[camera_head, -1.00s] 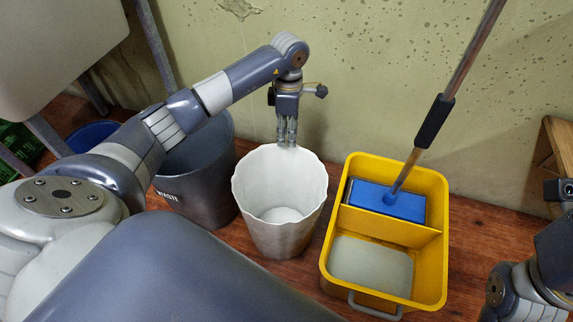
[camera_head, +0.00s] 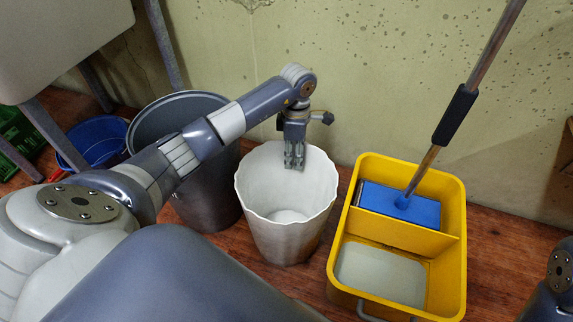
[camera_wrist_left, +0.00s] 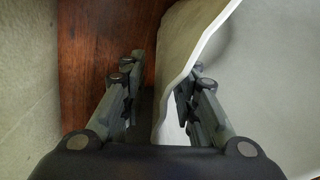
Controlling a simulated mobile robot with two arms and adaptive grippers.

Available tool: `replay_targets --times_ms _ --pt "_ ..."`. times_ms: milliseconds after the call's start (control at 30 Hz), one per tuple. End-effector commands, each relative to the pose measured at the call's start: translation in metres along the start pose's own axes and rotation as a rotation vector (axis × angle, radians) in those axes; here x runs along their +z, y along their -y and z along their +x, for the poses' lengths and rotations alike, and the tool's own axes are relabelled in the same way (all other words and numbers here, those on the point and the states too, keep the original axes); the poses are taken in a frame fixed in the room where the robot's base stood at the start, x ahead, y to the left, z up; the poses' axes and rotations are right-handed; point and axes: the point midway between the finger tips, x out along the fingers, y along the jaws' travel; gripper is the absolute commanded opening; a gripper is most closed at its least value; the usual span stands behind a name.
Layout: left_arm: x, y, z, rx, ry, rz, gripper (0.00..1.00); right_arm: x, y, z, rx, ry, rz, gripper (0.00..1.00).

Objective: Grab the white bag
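The white bag (camera_head: 285,225) stands upright on the floor, open at the top with a wavy rim, looking like a white bin. My left gripper (camera_head: 294,162) points down at its far rim. In the left wrist view the gripper (camera_wrist_left: 158,84) is open, with one finger on each side of the bag's wall (camera_wrist_left: 182,62). The right finger is inside the bag and the left finger is outside, over the floor. The wall is between the fingers, not pinched. My right gripper is out of view; only part of my right arm shows at the lower right edge.
A dark grey bin (camera_head: 205,200) stands close left of the bag. A yellow mop bucket (camera_head: 455,240) with a blue mop (camera_head: 400,206) and its long handle stands close right. The wall (camera_head: 390,90) is just behind. A blue tub (camera_head: 100,140) sits at the far left.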

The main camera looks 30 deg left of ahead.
Motion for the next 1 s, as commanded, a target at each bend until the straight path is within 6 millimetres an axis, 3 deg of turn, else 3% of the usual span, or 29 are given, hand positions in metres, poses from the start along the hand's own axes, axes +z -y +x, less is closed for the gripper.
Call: replay_targets --times_ms 233,333,367,767,1000 --pt "0.000 0.000 0.000 0.000 0.000 0.000 0.26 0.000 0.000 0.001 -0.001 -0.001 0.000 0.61" --pt "0.000 0.000 0.000 0.000 0.000 0.000 0.03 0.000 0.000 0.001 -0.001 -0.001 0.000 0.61" --pt "0.000 0.000 0.000 0.000 0.000 0.000 0.00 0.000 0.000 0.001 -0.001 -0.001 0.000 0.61" --pt "0.000 0.000 -0.001 0.000 0.000 0.000 0.00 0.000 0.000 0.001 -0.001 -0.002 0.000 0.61" --pt "0.000 0.001 -0.017 0.002 -0.001 0.001 0.00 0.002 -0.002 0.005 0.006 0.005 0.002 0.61"
